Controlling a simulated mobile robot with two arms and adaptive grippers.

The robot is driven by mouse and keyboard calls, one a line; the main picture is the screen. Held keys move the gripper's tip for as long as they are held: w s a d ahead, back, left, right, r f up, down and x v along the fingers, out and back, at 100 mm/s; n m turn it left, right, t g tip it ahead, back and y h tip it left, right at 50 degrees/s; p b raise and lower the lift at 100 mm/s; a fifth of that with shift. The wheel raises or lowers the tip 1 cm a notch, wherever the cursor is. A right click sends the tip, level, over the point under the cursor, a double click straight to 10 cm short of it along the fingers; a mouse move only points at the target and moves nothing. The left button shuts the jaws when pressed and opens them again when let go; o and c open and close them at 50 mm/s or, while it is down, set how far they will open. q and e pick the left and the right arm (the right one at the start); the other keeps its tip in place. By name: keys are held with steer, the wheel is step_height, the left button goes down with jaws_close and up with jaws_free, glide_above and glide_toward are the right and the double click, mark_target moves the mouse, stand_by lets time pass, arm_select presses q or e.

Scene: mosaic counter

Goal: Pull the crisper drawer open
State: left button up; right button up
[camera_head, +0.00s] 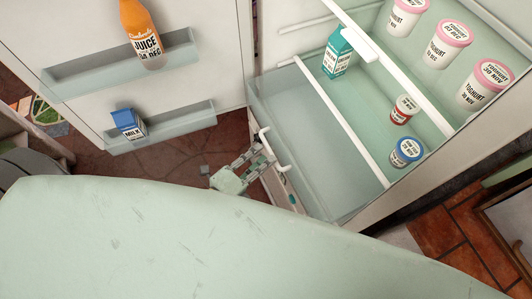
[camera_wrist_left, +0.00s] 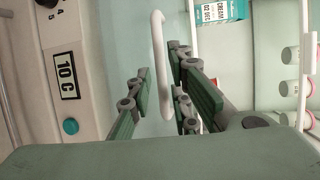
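The crisper drawer (camera_head: 300,120) is a clear, pale green bin low in the open fridge. Its white bar handle (camera_head: 274,150) is on the front and also shows in the left wrist view (camera_wrist_left: 158,50). I see no clear gap showing the drawer pulled out. My left gripper (camera_head: 257,157) is at the drawer front, by the handle. In the left wrist view its green-padded fingers (camera_wrist_left: 160,88) are apart, with the handle's lower part running between them. I cannot tell whether a finger touches it. My right gripper is in neither view.
The open fridge door at left holds a juice bottle (camera_head: 142,35) and a milk carton (camera_head: 129,123). A cream carton (camera_head: 337,55), yoghurt tubs (camera_head: 448,44) and small tubs (camera_head: 406,151) stand inside the fridge. A panel reading 10 C (camera_wrist_left: 66,75) sits beside the drawer front.

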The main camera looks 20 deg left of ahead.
arm_select(q)
steer(key=v, duration=0.9)
steer(key=s+a+f+n+g+y+b, duration=0.2)
steer(key=s+f+n+g, duration=0.3)
steer(key=f, duration=1)
steer(key=s+a+f+n+g+y+b, duration=0.1)
steer(key=s+a+f+n+y, duration=0.15)
steer(key=f+n, duration=0.85)
steer(key=s+a+f+n+g+y+b, duration=0.1)
steer(key=s+f+n+g, duration=0.3)
steer(key=s+f, duration=1.1)
step_height(320, 180, down, 4)
steer(key=g+b, duration=0.1)
steer(key=g, duration=0.2)
steer(key=shift+s+a+r+n+g, duration=0.15)
steer(key=shift+s+r+n+g, duration=0.15)
steer(key=shift+n, duration=0.1)
steer(key=shift+w+y, duration=0.1)
steer(key=shift+y, duration=0.15)
